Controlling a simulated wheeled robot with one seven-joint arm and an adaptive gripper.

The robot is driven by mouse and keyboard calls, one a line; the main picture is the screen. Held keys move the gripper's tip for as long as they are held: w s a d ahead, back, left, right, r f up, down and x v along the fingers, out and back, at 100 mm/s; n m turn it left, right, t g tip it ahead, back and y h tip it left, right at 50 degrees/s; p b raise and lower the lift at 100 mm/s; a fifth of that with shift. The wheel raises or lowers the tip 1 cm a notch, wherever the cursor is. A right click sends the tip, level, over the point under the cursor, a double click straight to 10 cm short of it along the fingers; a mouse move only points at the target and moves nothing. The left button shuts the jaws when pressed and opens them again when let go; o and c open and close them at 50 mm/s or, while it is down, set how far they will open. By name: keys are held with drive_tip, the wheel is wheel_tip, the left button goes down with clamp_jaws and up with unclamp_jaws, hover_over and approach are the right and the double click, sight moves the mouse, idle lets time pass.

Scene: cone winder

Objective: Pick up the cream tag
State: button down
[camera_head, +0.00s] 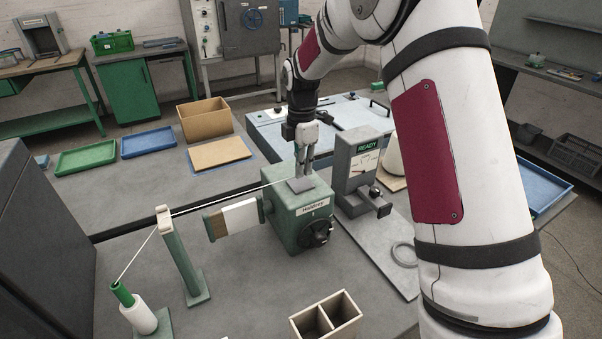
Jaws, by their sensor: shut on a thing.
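My gripper (303,172) points down over the top of the green winder box (290,222), its fingers close together. A small flat pale grey piece (300,185) shows right at the fingertips, against the box top. The fingers are shut on it, but its colour looks greyish here and I cannot tell for certain that it is the cream tag. I cannot tell whether it touches the box top. The fingers hide part of it.
A white thread runs from a green-tipped cone (139,315) over a post (180,255) to the winder. The grey READY unit (361,160) stands close on the right. A divided wooden box (326,319) is in front. A cardboard box (205,119) and trays stand behind left.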

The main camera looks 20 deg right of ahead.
drive_tip(key=s+r+p, duration=0.1)
drive_tip(key=s+r, duration=0.1)
drive_tip(key=s, duration=0.6)
drive_tip(key=s+r+p, duration=0.1)
drive_tip(key=s+r, duration=0.2)
drive_tip(key=s, duration=0.5)
drive_tip(key=shift+r, duration=0.15)
drive_tip(key=shift+d, duration=0.1)
